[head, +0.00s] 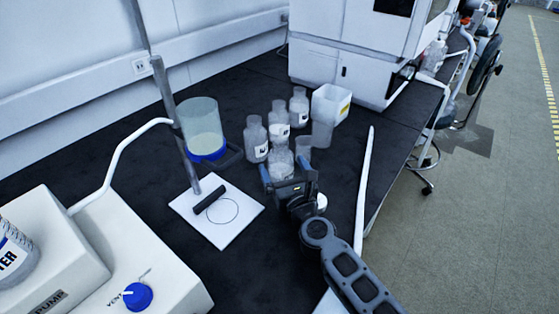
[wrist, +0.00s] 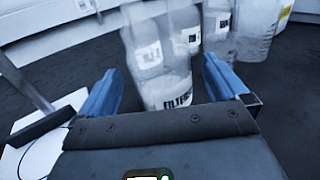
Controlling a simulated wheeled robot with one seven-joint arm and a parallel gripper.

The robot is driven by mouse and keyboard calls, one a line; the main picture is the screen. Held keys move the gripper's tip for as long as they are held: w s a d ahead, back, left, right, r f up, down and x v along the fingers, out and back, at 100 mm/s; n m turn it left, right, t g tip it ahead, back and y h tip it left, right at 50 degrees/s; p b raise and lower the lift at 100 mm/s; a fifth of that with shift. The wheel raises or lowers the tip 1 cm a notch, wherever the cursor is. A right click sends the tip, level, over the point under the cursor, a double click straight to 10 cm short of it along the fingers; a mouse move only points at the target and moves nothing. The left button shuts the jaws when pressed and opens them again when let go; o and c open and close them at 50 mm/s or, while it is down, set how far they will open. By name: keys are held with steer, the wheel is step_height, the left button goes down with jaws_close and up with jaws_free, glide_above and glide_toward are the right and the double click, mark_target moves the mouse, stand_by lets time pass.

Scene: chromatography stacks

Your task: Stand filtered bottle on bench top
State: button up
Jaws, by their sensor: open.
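The filtered bottle (wrist: 168,85), clear with a white label whose dark letters are partly cut off, stands upright on the black bench top (head: 105,165). In the head view the bottle (head: 281,158) is at the front of a bottle group. My gripper (head: 289,176) is open at the bottle's near side. In the wrist view the blue fingers of my gripper (wrist: 160,82) are to the left and right of the bottle, with gaps on both sides. The bottle's lowest part is hidden behind the gripper body.
Several labelled bottles (head: 256,140) stand close behind. A square white container (head: 330,102) is at the back right. A stand with a white base plate (head: 225,232) and a blue-based cylinder (head: 203,125) are to the left. A white pump (head: 150,285) fills the lower left.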

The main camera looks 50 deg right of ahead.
steer(key=b+v, duration=0.1)
steer(key=v, duration=0.6)
steer(key=shift+s+a, duration=0.15)
steer(key=shift+s, duration=0.2)
